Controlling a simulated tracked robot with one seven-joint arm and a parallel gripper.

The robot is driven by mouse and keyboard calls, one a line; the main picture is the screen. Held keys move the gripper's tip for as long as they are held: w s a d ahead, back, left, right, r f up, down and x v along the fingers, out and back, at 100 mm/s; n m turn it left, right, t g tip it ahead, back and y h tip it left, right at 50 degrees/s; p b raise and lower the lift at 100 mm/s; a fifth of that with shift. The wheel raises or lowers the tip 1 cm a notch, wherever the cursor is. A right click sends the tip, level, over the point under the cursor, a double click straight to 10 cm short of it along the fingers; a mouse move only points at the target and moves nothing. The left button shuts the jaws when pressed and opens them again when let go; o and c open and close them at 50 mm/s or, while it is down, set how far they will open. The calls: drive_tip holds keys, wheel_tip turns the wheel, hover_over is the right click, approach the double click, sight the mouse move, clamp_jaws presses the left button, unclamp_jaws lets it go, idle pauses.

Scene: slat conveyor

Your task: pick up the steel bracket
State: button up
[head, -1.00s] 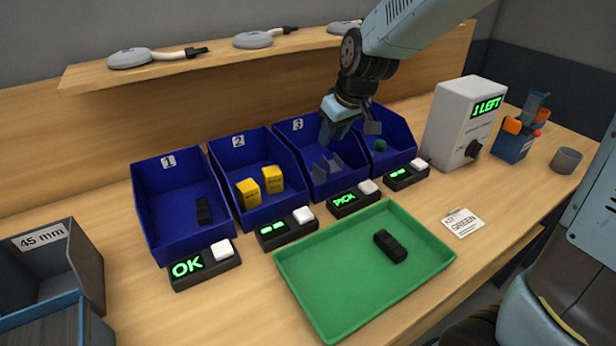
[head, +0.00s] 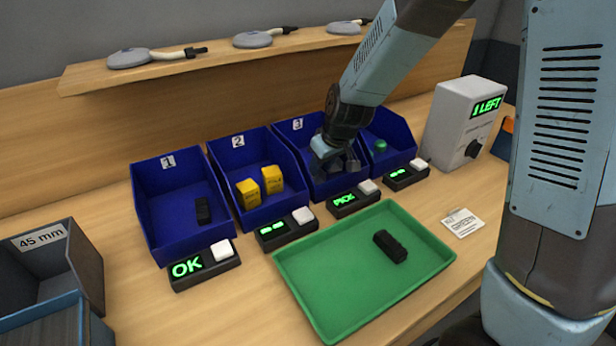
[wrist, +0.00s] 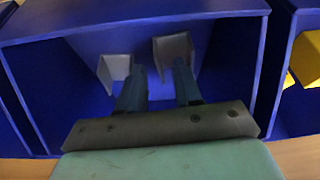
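Grey steel brackets lie in blue bin 3 (head: 290,133). In the wrist view one bracket (wrist: 173,48) stands just beyond my right fingertip, and another bracket (wrist: 115,68) is beside the left fingertip. My gripper (head: 340,166) is down inside bin 3, and in the head view it hides most of the brackets. The wrist view shows my gripper (wrist: 158,75) open, its two fingers apart with bare blue bin floor between them. I cannot tell whether a finger touches a bracket.
Bin 2 (head: 238,140) holds yellow boxes, bin 1 (head: 167,175) a black part, and the right bin (head: 393,130) a green part. A display reading PICK (head: 345,203) stands before bin 3. A green tray (head: 330,290) with a black part lies in front.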

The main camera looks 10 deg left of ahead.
drive_tip(key=shift+w+a+f, duration=0.15)
drive_tip(key=shift+f, duration=0.35)
drive_tip(key=shift+c, duration=0.2)
clamp_jaws()
